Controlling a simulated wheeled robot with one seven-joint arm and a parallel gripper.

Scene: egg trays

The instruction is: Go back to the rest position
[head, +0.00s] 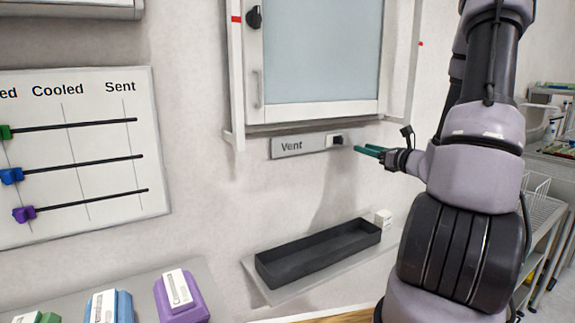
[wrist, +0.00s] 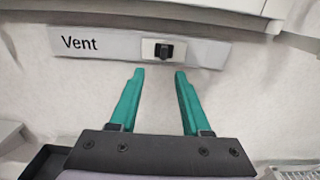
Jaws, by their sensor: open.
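My gripper (head: 368,150) is at the right of the head view, in front of the wall and just right of the Vent switch. In the wrist view my gripper (wrist: 158,75) shows two green fingers spread apart, with nothing between them. The Vent plate (head: 292,147) is a grey strip under the cabinet. Its black switch (head: 337,140) sits on a white square at the right end. In the wrist view the switch (wrist: 164,51) lies just beyond the fingertips and looks apart from them.
A glass-fronted cabinet (head: 322,52) hangs above the plate. Below is a shelf (head: 290,291) with an empty black tray (head: 318,253) and a small white box (head: 383,218). A board with sliders (head: 100,190) hangs left. Coloured blocks, one purple (head: 182,297), stand at lower left.

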